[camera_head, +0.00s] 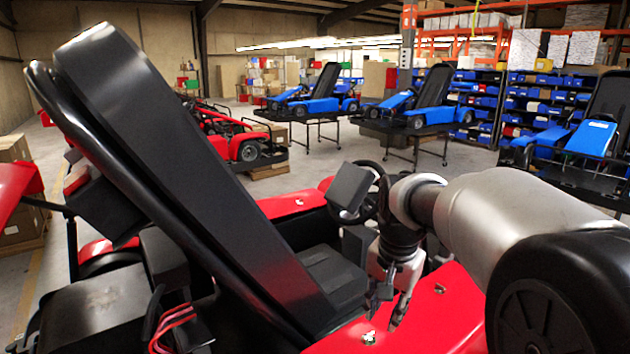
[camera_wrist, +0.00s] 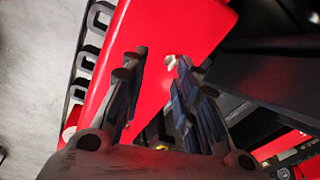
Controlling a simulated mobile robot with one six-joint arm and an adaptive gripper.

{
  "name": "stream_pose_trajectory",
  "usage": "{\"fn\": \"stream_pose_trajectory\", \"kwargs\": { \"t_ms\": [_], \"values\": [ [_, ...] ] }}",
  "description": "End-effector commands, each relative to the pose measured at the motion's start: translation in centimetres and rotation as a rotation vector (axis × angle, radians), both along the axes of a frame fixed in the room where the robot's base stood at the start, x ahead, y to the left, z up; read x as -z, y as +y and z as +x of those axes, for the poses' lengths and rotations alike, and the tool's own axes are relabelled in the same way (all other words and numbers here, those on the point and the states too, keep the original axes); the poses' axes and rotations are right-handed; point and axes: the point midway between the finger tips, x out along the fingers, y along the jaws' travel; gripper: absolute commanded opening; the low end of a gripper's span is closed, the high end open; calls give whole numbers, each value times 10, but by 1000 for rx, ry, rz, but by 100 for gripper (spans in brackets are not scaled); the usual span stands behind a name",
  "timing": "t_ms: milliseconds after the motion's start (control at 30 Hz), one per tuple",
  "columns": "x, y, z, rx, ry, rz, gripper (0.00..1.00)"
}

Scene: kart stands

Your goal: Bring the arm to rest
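My gripper (camera_head: 386,308) hangs fingers-down just above the red side panel (camera_head: 452,304) of the near kart, at the lower right of the head view. In the wrist view my gripper (camera_wrist: 158,82) has its two fingers apart, with nothing between them but the red panel (camera_wrist: 150,50) behind. Small metal fasteners show on the panel: one (camera_head: 369,338) below the fingers and one (camera_head: 440,288) to their right. A pale fastener (camera_wrist: 170,62) lies near the right fingertip in the wrist view. Whether the fingers touch the panel cannot be told.
The near kart's tall black seat (camera_head: 190,170) rises left of my gripper. Its steering wheel (camera_head: 360,195) stands just behind. Blue karts on stands (camera_head: 415,112) and shelves of blue bins (camera_head: 550,105) are farther back. Grey floor (camera_head: 290,175) is open between.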

Motion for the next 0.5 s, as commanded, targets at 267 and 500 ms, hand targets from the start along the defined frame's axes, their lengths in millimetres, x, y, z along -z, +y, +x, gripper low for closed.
{"fn": "stream_pose_trajectory", "kwargs": {
  "t_ms": [267,500],
  "values": [
    [17,-2,-121,-275,-126,-55,28],
    [69,-2,-214,-497,-218,-125,28]
  ]
}}
